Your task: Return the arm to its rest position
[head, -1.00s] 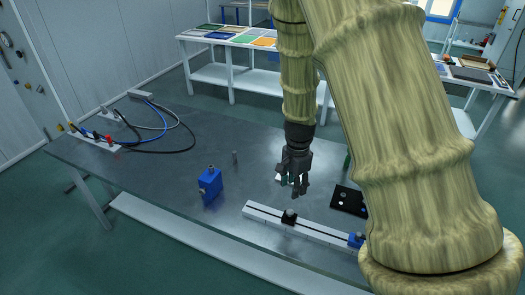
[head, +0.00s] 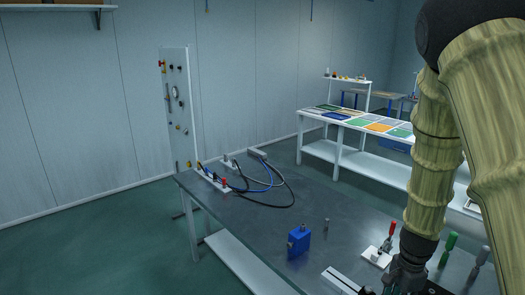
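My gripper (head: 401,281) hangs fingers-down over the right part of the dark grey table (head: 270,222), at the bottom edge of the head view. Its fingertips are partly cut off, so I cannot tell whether it is open or shut. No held object shows. My arm comes down the right side of the picture in a bent pose.
A blue block (head: 299,241) stands mid-table, left of my gripper. A white clamp base with a red handle (head: 391,229) and a green-handled tool (head: 448,243) are close by. Cables (head: 268,188) lie at the far left end. An upright panel (head: 178,110) stands behind.

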